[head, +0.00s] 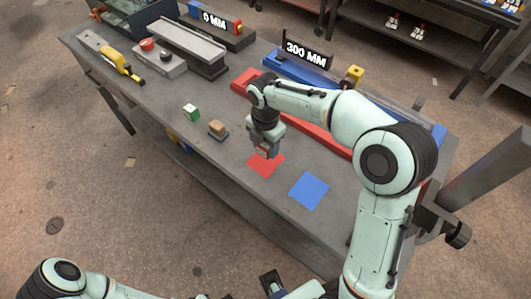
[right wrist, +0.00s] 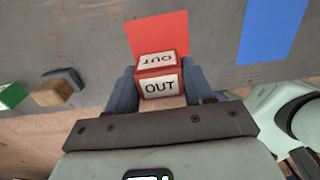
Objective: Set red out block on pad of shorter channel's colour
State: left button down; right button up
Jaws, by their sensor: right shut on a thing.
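My right gripper (head: 266,155) is shut on the red block with white OUT labels (right wrist: 158,87). In the head view the block is at the far edge of the red pad (head: 265,166); I cannot tell whether it touches. The red pad also shows beyond the block in the right wrist view (right wrist: 158,32). The blue pad (head: 309,190) lies bare to the right. A red channel (head: 330,144) and a blue channel (head: 285,68) run along the bench, partly hidden by my right arm. A dark gripper part shows at the bottom edge; my left gripper's jaws are not clear.
A green-and-white block (head: 191,112) and a tan block on a dark base (head: 218,129) stand left of the red pad. A yellow-handled tool (head: 122,66), a button box (head: 158,57) and a grey rail (head: 188,46) occupy the far left. The front left bench is clear.

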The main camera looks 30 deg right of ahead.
aim_at(265, 153)
jog(key=shift+f, duration=2.05)
jog(key=shift+f+b, duration=0.15)
jog(key=shift+b, duration=0.15)
jog(key=o, duration=1)
jog(key=shift+o, duration=0.2)
notch_tip(265, 153, up, 12)
jog(key=shift+r+p, duration=0.2)
jog(key=shift+p, duration=0.8)
